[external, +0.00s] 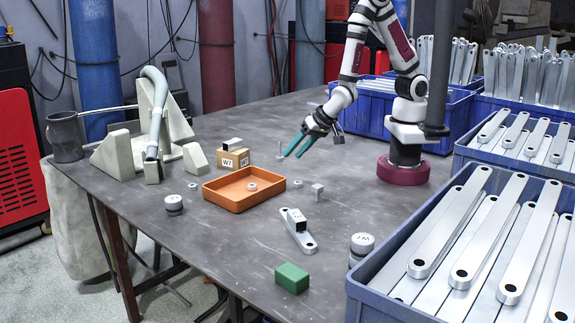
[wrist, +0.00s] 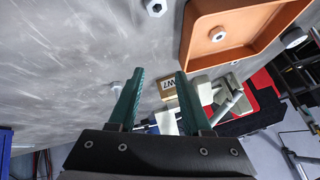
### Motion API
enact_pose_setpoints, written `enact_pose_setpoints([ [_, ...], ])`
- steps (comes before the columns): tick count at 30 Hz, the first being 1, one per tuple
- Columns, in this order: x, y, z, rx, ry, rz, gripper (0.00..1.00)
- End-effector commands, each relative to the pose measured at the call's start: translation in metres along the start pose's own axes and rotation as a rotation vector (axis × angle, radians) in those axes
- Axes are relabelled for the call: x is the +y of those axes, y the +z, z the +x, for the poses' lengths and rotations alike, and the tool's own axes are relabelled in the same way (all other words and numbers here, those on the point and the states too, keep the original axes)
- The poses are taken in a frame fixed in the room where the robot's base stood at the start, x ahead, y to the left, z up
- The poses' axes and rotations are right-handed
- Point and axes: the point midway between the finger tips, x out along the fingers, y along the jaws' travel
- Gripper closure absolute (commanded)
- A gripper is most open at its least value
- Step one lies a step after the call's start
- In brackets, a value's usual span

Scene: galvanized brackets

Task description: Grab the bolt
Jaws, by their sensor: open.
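The bolt (external: 280,152) is a small grey metal piece standing upright on the table, right of the cardboard box. My gripper (external: 295,145) is open, its two green fingers pointing down to the left, just right of the bolt in the external view. In the wrist view my gripper (wrist: 160,73) shows both fingers apart. A small grey piece that looks like the bolt (wrist: 116,86) is beside the left finger, partly hidden by it. I cannot tell the exact gap to the bolt.
An orange tray (external: 220,202) holds a small round part. The cardboard box (external: 233,163) stands behind it. A bracket with a block (external: 298,230), a green block (external: 292,278) and small metal parts lie in front. Blue crates of brackets (external: 400,307) line the right.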

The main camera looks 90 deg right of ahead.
Motion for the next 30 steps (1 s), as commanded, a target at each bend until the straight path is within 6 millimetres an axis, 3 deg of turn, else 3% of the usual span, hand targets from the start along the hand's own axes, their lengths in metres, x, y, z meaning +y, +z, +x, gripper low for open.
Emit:
enact_pose_setpoints([
  [1, 0.020, -0.007, 0.012, 0.123, 0.064, -0.031, 0.51],
  [3, 0.044, -0.026, 0.017, 0.309, 0.137, -0.087, 0.51],
  [6, 0.063, -0.044, 0.011, 0.491, 0.204, -0.177, 0.51],
  [11, 0.073, -0.062, 0.014, 0.589, 0.240, -0.231, 0.51],
  [18, 0.084, -0.101, 0.069, 0.588, 0.240, -0.229, 0.51],
  [26, 0.086, -0.121, 0.097, 0.588, 0.236, -0.230, 0.51],
  [30, 0.087, -0.137, 0.121, 0.587, 0.237, -0.228, 0.51],
])
